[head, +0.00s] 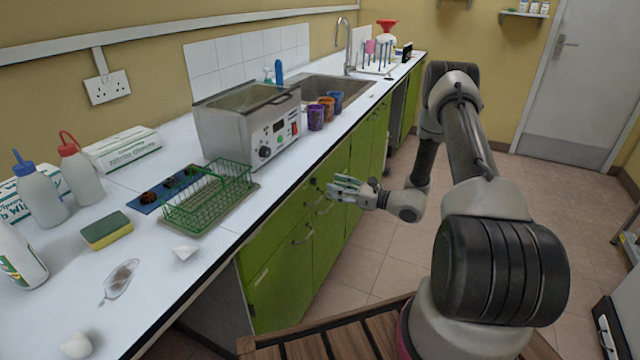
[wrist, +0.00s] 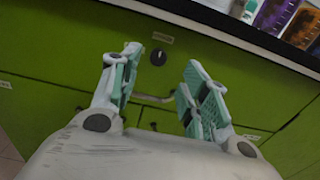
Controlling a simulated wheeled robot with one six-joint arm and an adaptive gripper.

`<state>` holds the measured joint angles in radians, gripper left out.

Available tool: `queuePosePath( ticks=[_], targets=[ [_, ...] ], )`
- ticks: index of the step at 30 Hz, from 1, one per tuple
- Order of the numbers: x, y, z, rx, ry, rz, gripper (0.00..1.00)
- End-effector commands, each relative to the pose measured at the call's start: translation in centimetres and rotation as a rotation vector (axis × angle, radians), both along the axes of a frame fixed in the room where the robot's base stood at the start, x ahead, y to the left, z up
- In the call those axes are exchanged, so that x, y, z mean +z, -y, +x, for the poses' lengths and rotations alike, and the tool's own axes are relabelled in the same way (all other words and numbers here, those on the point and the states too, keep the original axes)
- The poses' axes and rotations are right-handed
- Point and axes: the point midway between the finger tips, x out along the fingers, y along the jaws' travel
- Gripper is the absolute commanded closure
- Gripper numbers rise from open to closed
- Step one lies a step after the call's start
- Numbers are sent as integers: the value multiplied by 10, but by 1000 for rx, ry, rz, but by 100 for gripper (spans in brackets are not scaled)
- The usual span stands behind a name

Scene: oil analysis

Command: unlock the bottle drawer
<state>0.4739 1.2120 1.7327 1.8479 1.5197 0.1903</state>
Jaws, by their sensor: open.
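The green drawer front (wrist: 60,110) fills most of the wrist view. A round black lock knob (wrist: 158,57) with a light mark sits on it, below a small pale label (wrist: 163,38). A metal bar handle (wrist: 154,98) shows below the knob, partly behind the fingers. My gripper (wrist: 161,68) is open and empty, with its teal-padded fingers on either side of the knob in the picture. I cannot tell how far the tips are from the front. In the head view, my gripper (head: 345,187) is beside the green cabinet fronts (head: 285,262) and hides part of them.
The white counter (head: 215,265) overhangs the cabinets. A grey water bath (head: 245,125) and several coloured cups (head: 316,117) stand on it near my gripper. A green wire rack (head: 205,200) stands further left. The tiled floor (head: 375,255) beside the cabinets is open.

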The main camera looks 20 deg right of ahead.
Motion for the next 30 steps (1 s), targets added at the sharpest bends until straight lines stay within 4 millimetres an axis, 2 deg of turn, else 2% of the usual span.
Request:
queuePosePath(
  ticks=[6, 12, 22, 27, 30],
  targets=[
    [0, -29, 25, 5, 0, -3, 55],
    [-1, -46, 41, 5, -1, -3, 55],
    [-1, -49, 44, 3, -1, -3, 55],
    [0, -49, 44, 3, -1, -3, 86],
    [0, -49, 44, 4, -1, -3, 100]
  ],
)
